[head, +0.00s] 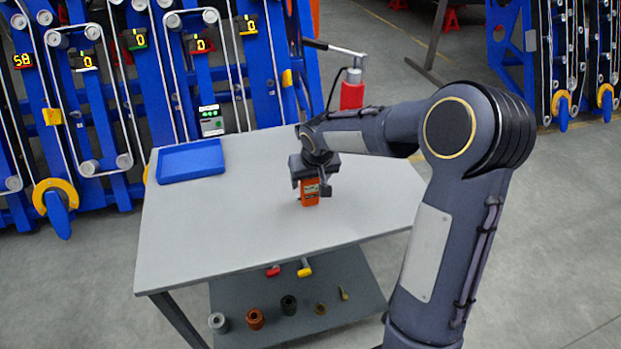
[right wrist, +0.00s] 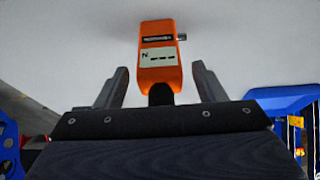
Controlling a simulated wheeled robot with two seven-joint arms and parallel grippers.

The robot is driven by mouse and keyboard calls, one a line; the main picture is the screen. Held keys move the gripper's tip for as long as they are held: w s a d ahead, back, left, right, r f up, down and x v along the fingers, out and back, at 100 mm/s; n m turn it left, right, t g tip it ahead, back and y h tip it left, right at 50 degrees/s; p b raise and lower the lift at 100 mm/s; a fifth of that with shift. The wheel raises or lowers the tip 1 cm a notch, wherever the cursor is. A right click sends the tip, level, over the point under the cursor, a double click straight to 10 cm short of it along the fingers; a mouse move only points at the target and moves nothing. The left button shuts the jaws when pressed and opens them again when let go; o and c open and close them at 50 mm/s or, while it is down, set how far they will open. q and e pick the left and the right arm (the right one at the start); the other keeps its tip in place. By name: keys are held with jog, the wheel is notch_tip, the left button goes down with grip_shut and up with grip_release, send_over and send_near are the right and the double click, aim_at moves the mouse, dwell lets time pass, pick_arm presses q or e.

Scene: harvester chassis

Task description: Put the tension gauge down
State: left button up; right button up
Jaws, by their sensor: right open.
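The orange tension gauge (head: 309,192) is at the grey table's top (head: 240,220), right of its middle, in the head view. In the right wrist view the gauge (right wrist: 159,55) shows a small display with "N" and dashes, and a dark lower end between my fingers. My right gripper (head: 312,180) is at the gauge from above. Its two fingers (right wrist: 160,85) are apart, with gaps on both sides of the gauge. The gauge appears to rest on the table top. My left gripper is not in view.
A blue tray (head: 191,162) lies at the table's back left. The lower shelf (head: 300,312) holds several small parts and tools. Blue belt frames (head: 190,70) with digital displays stand behind. The table's front and left are clear.

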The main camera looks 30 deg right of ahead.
jog(key=shift+r, duration=0.25)
jog(key=v, duration=1.1)
jog(key=s+a+f+y, duration=0.15)
jog(key=s+a, duration=0.25)
jog(key=s, duration=0.4)
jog(key=s+a+f+n+t+y, duration=0.1)
jog(key=s+a+y, duration=0.15)
jog(key=s, duration=0.65)
jog(key=s+a+f+y, duration=0.1)
jog(key=s+a, duration=0.3)
jog(key=s, duration=0.4)
notch_tip(320, 180, up, 5)
jog(key=p, duration=0.5)
jog(key=shift+p, duration=0.3)
